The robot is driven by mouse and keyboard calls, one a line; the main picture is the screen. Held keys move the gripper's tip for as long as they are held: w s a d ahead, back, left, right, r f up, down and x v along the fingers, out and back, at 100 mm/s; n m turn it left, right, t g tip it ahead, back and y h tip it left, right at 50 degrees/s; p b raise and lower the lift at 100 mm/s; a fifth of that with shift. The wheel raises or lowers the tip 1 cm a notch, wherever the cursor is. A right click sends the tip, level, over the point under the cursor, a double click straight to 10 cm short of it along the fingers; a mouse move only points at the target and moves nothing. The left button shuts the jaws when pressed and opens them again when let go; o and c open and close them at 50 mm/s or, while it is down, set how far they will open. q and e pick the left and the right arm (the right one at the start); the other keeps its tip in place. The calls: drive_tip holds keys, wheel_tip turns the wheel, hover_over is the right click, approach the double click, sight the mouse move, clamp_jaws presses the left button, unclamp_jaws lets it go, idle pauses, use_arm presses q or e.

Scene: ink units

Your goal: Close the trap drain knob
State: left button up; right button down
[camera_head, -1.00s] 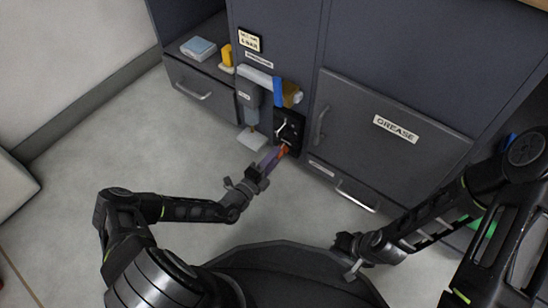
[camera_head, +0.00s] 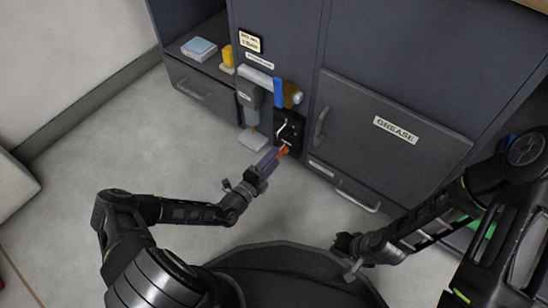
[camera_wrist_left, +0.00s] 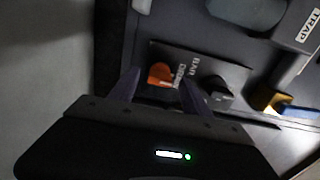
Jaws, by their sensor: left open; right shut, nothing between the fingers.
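An orange knob (camera_head: 285,150) sits low on a black panel (camera_head: 290,127) in the dark cabinet front. In the left wrist view the orange knob (camera_wrist_left: 161,75) lies between the two purple fingers of my left gripper (camera_wrist_left: 160,92). The left gripper (camera_head: 278,156) is open around the knob; I cannot tell whether either finger touches it. A black knob (camera_wrist_left: 217,92) sits beside it on the same panel, just outside the right finger. My right gripper (camera_head: 350,256) is shut and empty, low in the head view, away from the panel.
A cabinet door labelled GREASE (camera_head: 390,140) is right of the panel. A grey cylinder unit (camera_head: 251,105) and a blue handle (camera_head: 278,92) are above and left. A part labelled TRAP (camera_wrist_left: 308,26) shows in the wrist view.

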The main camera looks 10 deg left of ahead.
use_arm(q)
drive_tip(key=p+v, duration=0.2)
drive_tip(key=v, duration=0.5)
drive_tip(key=shift+d, duration=0.15)
